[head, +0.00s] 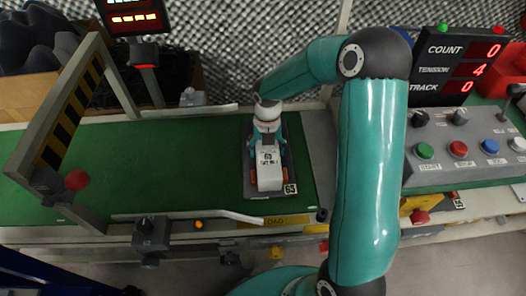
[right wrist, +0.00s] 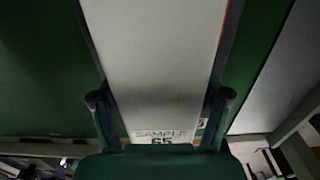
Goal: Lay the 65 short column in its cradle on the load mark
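The short column (head: 270,176) is a pale block lying in its cradle. The cradle (head: 249,182) is a dark plate with a 65 tag and orange parts beside the column, on the green belt. The yellow LOAD mark (head: 287,220) is on the belt's near edge, just below the cradle. My right gripper (head: 267,146) is over the column's far part. In the right wrist view, the column (right wrist: 155,60) reads SAMPLE 65 and lies between the spread fingers (right wrist: 161,97), with narrow gaps showing. Contact is hard to judge. My left gripper is not in view.
A striped gate (head: 70,115) spans the belt (head: 150,160) at left. A pale guide rail (head: 215,213) runs along the near edge. A button panel (head: 465,150) and count display (head: 460,62) stand at right. The belt between gate and cradle is clear.

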